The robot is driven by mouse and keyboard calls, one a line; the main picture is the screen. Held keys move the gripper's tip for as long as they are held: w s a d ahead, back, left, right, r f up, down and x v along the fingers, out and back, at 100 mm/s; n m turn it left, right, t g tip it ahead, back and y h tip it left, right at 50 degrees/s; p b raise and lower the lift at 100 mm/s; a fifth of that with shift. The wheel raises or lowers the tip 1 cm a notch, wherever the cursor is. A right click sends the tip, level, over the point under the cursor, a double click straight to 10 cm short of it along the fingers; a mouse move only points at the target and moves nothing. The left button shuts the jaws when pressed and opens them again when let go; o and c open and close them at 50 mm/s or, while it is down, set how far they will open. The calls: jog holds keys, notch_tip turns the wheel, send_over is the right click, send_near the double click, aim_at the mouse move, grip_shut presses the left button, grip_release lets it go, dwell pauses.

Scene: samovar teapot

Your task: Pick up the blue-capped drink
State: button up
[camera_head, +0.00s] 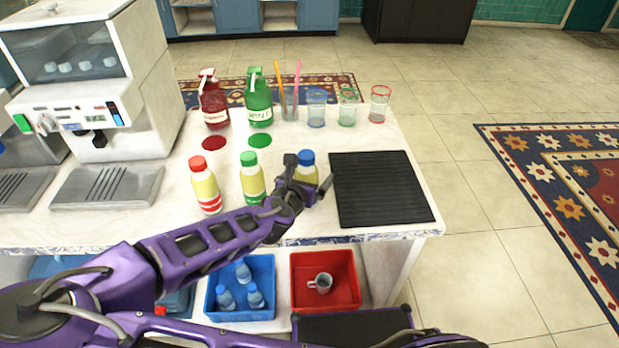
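The blue-capped drink (306,169) is a yellowish bottle standing upright on the white counter, just left of the black ribbed mat. My gripper (308,180) is at the bottle, with one finger on its left and one on its right, in front. The fingers are spread around the bottle's body; I cannot tell whether they touch it. The lower part of the bottle is hidden by my gripper.
A green-capped bottle (252,178) stands close left of my gripper, and a red-capped bottle (205,185) further left. Behind are a green dispenser (258,98), a red dispenser (213,100) and several glasses. The black mat (382,188) is bare.

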jog(key=shift+s, duration=0.1)
grip_shut()
dwell(0.4)
jog(key=shift+r, duration=0.1)
